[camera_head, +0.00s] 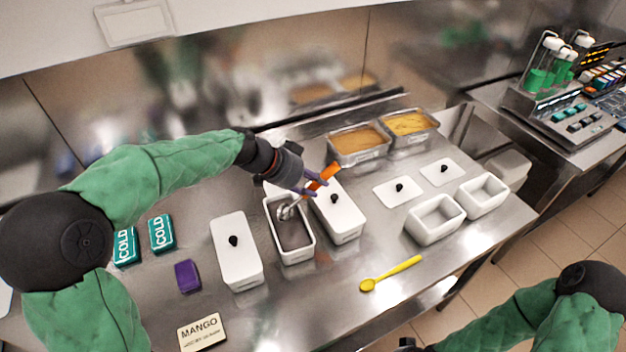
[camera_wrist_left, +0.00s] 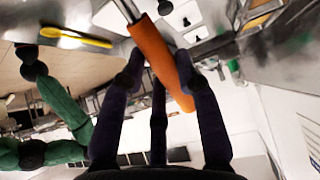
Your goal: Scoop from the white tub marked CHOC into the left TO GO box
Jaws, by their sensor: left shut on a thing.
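My left gripper (camera_head: 311,184) is shut on the orange handle (camera_head: 324,176) of a metal scoop. The handle also shows in the left wrist view (camera_wrist_left: 160,60), between the dark fingers. The scoop's metal head (camera_head: 287,211) is at the far end of an open white tub (camera_head: 296,260) with a dark inside; I cannot tell whether it touches the contents. No CHOC mark is readable. Two open white boxes stand at the right, the left one (camera_head: 435,232) and the right one (camera_head: 484,206); no TO GO lettering is readable. Only a dark bit at the bottom edge may be my right gripper.
Lidded white tubs flank the open one, left (camera_head: 237,262) and right (camera_head: 345,222). Two white lids (camera_head: 385,193) lie behind the boxes. A yellow spoon (camera_head: 392,274) lies in front. Metal pans (camera_head: 360,155) stand behind. A MANGO card (camera_head: 201,332) and purple block (camera_head: 187,276) are left.

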